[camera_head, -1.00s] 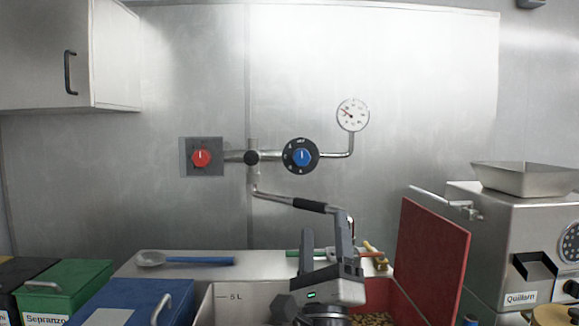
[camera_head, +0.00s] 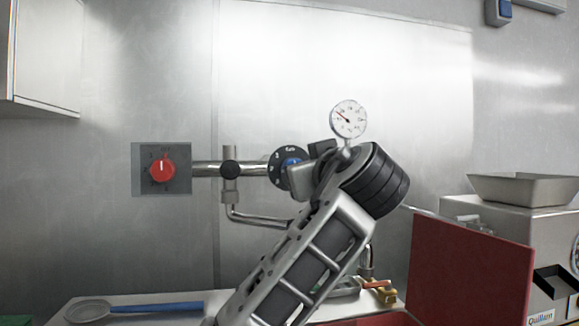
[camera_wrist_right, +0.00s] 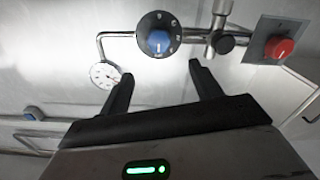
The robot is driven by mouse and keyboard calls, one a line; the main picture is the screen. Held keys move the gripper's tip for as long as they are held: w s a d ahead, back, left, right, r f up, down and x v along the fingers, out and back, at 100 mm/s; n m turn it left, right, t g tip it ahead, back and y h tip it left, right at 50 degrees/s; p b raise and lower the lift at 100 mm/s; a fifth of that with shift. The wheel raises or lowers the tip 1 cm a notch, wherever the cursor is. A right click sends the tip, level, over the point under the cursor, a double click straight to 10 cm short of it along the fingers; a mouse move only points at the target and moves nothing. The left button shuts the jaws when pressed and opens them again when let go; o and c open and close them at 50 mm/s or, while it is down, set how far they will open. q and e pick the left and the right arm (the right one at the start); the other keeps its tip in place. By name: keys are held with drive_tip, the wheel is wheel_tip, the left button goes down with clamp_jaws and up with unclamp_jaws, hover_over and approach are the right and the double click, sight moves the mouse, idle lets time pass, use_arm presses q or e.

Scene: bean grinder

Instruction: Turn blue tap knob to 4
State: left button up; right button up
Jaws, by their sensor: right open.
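The blue tap knob (camera_head: 290,163) sits on a round black dial with white marks on the steel wall. In the head view my right arm and gripper cover its right and lower part. In the right wrist view the blue knob (camera_wrist_right: 159,41) shows whole, upside down, with a pale pointer mark; I cannot read which number it points to. My right gripper (camera_wrist_right: 160,69) is open and empty, its two fingers spread on either side of the knob's line. The fingertips appear just short of the knob, with no contact visible. My left gripper is not in view.
A red knob (camera_head: 162,169) is on a square plate to the left, joined by a pipe with a black joint (camera_head: 230,169). A pressure gauge (camera_head: 348,118) stands above right. A spout runs below. A raised red lid (camera_head: 466,270) stands at lower right.

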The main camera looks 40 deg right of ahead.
drive_tip(key=p+x, duration=0.3)
drive_tip(key=x, duration=1)
drive_tip(key=shift+w+d+f, duration=0.1)
drive_tip(key=shift+w+d, duration=0.05)
drive_tip(key=shift+w, duration=0.1)
drive_tip(key=shift+c, duration=0.3)
drive_tip(key=c, duration=0.9)
